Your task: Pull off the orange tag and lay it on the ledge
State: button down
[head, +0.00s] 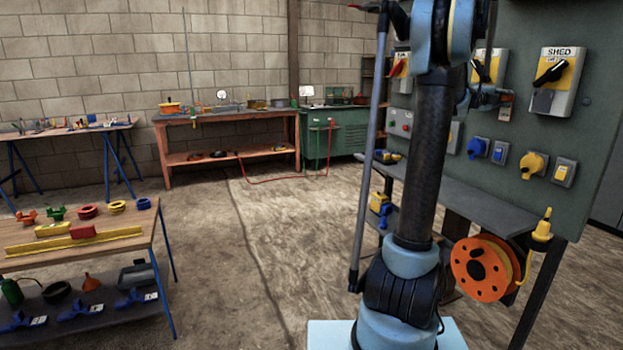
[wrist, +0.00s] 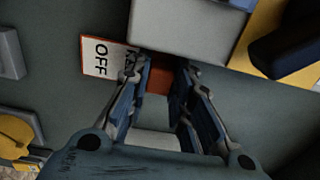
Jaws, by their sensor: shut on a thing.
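The orange tag (wrist: 157,80) shows in the wrist view, with a white face reading OFF beside my fingers. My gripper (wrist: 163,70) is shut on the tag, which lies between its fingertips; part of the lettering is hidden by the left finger. The tag is right in front of the grey panel, just by a light grey box (wrist: 190,22). I cannot tell whether it still hangs on anything. In the head view my gripper (head: 493,98) is small and partly behind my arm, in front of the panel. The grey ledge (head: 475,198) runs along the panel below and looks bare in its middle.
The grey panel (head: 590,125) carries several yellow-faced switch boxes, including the SHED switch (head: 557,80), and lower sockets (head: 534,165). A yellow and blue item (head: 388,156) lies at the ledge's far end. An orange cable reel (head: 482,268) hangs below the ledge.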

jog(key=shift+v, duration=2.75)
